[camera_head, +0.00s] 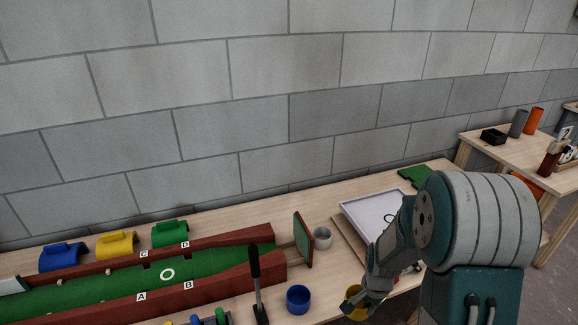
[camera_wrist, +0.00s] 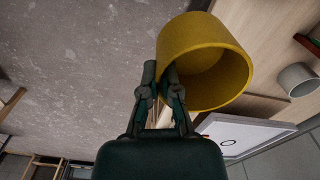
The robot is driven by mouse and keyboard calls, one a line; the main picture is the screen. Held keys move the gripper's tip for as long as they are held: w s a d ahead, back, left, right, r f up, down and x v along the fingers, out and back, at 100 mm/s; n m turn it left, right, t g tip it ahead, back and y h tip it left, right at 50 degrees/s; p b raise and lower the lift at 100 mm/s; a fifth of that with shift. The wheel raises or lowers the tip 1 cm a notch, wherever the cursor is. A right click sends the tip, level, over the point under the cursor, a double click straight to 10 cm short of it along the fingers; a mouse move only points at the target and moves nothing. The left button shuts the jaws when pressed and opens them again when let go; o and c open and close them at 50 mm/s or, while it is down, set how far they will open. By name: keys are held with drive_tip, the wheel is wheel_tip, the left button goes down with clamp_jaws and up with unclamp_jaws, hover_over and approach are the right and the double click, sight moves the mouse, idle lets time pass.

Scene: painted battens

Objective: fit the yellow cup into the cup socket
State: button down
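The yellow cup (camera_head: 352,301) shows at the front edge of the bench in the head view, partly behind my gripper (camera_head: 366,295). In the wrist view the cup (camera_wrist: 192,58) is large, with its open mouth facing down and right. My gripper (camera_wrist: 160,80) has one finger outside the cup and one inside its mouth, with the cup wall pinched between them. A white ring (camera_head: 167,274) marks the green lane (camera_head: 110,287) between red battens. It looks like the cup socket, but I cannot tell its depth.
A white tray (camera_head: 365,213) lies behind my arm. Blue, yellow and green arched blocks (camera_head: 117,244) line the back.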

drive_tip(key=w+a+n, duration=0.5)
drive_tip(key=w+n, duration=0.5)
drive_tip(key=shift+r+n, duration=0.4)
drive_tip(key=shift+a, duration=0.1)
